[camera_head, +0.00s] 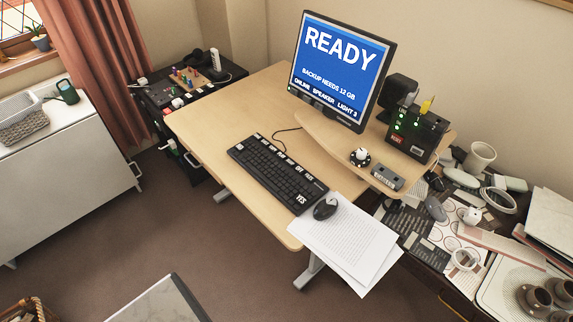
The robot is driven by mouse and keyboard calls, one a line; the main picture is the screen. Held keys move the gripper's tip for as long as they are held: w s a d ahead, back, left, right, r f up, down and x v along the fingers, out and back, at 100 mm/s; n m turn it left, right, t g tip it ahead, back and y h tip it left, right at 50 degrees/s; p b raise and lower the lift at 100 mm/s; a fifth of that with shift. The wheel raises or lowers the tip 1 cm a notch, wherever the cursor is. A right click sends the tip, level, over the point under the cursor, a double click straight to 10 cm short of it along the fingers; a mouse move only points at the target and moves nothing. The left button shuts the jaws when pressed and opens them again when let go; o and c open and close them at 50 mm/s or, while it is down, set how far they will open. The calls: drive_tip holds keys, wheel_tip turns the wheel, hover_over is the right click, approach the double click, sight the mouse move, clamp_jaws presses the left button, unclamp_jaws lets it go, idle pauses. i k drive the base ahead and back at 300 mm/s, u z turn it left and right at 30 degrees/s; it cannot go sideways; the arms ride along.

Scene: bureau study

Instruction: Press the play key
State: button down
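A black keyboard (278,172) lies on the wooden desk, with white lettered labels on a few keys along its far edge and one reading YES at its near right corner. No label reading play can be made out. A small grey device (387,178) sits on the raised desk shelf; any markings on it are too small to read. A dark box (417,132) with green lights and a red label stands behind it. The monitor (341,68) shows READY, a backup message and a line with ONLINE, SPEAKER and LIGHT 3. My gripper is not in view.
A black mouse (325,208) rests on loose papers (345,243) overhanging the desk's near right corner. A round knob-like item (360,157) sits on the shelf. The right side table is cluttered with mugs and papers. The desk's left part (215,120) and the floor before it are clear.

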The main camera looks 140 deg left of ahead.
sight(282, 156)
drive_tip(key=z, duration=0.05)
drive_tip(key=i, duration=0.25)
drive_tip(key=u, duration=0.2)
drive_tip(key=k, duration=0.25)
drive_tip(key=u, duration=3.35)
drive_tip(key=k, duration=0.25)
drive_tip(key=u, duration=1.4)
